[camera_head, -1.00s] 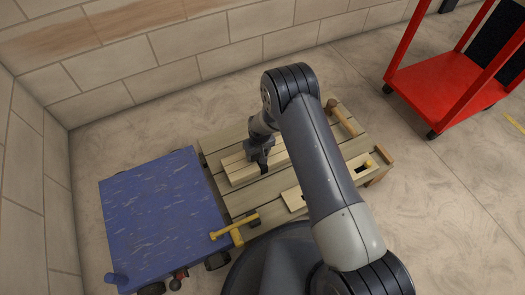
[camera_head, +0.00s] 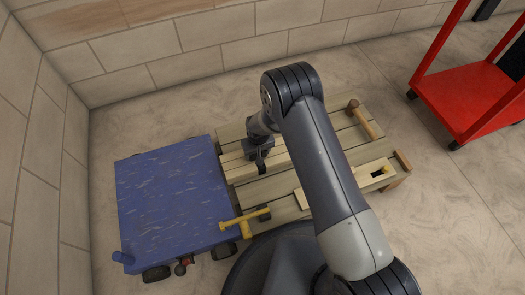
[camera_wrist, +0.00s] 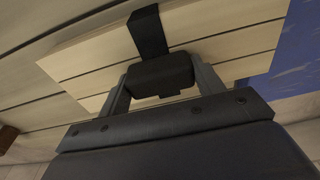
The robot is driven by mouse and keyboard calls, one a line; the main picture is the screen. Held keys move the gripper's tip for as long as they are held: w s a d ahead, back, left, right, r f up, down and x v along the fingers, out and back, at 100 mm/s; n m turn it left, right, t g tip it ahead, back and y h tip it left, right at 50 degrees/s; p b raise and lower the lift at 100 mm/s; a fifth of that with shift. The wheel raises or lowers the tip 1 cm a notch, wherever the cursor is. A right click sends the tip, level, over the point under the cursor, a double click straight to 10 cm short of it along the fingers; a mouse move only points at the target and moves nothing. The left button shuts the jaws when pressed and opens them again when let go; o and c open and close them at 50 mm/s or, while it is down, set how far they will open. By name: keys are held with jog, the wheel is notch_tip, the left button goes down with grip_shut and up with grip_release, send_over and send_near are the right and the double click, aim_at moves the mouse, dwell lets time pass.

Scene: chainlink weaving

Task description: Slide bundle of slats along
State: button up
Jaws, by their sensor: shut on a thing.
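The bundle of slats (camera_head: 240,168) is a flat stack of pale boards on the wooden workbench (camera_head: 285,210). Its left end is at the bench's left edge, beside the blue cart top. In the wrist view, the bundle (camera_wrist: 215,30) has a black strap (camera_wrist: 148,32) around it and a dark block (camera_wrist: 160,72) on the strap. My gripper (camera_head: 258,158) is over the bundle. In the wrist view, my gripper (camera_wrist: 160,92) has a finger on each side of the dark block and is shut on it. My arm hides part of the bundle's right side.
The blue cart (camera_head: 170,200) stands against the bench's left side, its top clear. A yellow-handled tool (camera_head: 246,217) lies at the bench's front left. A wooden mallet (camera_head: 362,120) lies at the back right. A red cart (camera_head: 465,95) stands farther right.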

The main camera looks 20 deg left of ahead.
jog(key=shift+s+a+b, duration=0.65)
jog(key=shift+s+a, duration=0.9)
jog(key=shift+a, duration=0.5)
jog(key=shift+s+a+b, duration=0.65)
jog(key=shift+s+a, duration=0.85)
jog(key=shift+a, duration=0.5)
jog(key=shift+s+a+b, duration=0.65)
jog(key=shift+s+a, duration=0.9)
jog(key=shift+a, duration=0.5)
jog(key=shift+s+a+b, duration=0.45)
jog(key=shift+s+a, duration=0.4)
jog(key=shift+a, duration=0.3)
jog(key=shift+s+a, duration=1.5)
jog(key=shift+a, duration=0.5)
jog(key=shift+s+a, duration=1.55)
jog(key=shift+a, duration=0.45)
jog(key=shift+s+a, duration=1.5)
jog(key=shift+a, duration=0.5)
jog(key=o, duration=1.8)
jog(key=shift+c, duration=0.2)
jog(key=shift+d+f, duration=0.1)
notch_tip(320, 180, up, 11)
jog(key=s+p, duration=0.1)
jog(key=p, duration=0.3)
jog(key=shift+d+p, duration=0.3)
jog(key=shift+d, duration=0.05)
